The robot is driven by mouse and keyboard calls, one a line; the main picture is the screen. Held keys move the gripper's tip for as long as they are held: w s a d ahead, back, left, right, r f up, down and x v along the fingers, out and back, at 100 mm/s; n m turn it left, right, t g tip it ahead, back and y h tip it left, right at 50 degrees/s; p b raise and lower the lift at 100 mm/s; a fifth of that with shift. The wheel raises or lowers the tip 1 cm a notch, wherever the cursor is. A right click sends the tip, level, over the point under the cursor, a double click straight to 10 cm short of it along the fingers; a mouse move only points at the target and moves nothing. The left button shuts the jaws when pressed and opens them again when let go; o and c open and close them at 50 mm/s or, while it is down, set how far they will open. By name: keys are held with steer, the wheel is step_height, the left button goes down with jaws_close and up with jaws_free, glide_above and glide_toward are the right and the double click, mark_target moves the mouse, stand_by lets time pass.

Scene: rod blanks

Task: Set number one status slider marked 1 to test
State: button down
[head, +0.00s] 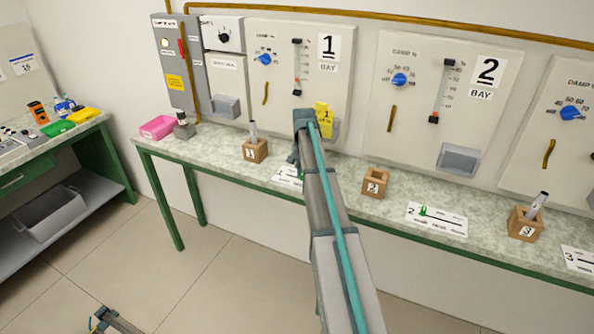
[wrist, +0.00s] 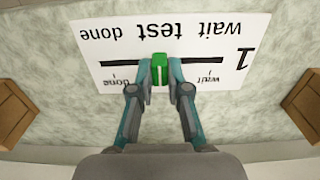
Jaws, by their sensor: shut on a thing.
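The number one status slider is a white card (wrist: 112,82) marked 1 with a black slot and the words wait, test and done, seen upside down in the wrist view. Its green slider knob (wrist: 160,66) stands near the middle of the slot, in line with the word test. My gripper (wrist: 160,72) is shut on the green knob, one finger on each side. The small middle label below the slot is hidden by the fingers. In the head view a part of the card (head: 287,175) shows beside my arm, which hides the knob.
Wooden holder 1 (head: 255,151) and wooden holder 2 (head: 375,183) stand on either side of the card. The number two slider card (head: 437,220) lies farther right, its green knob near the left end. Panels with dials stand behind the speckled counter (head: 330,192).

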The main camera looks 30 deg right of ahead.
steer(key=c, duration=1.1)
jaws_free()
step_height(320, 180, up, 12)
steer(key=shift+r, duration=0.1)
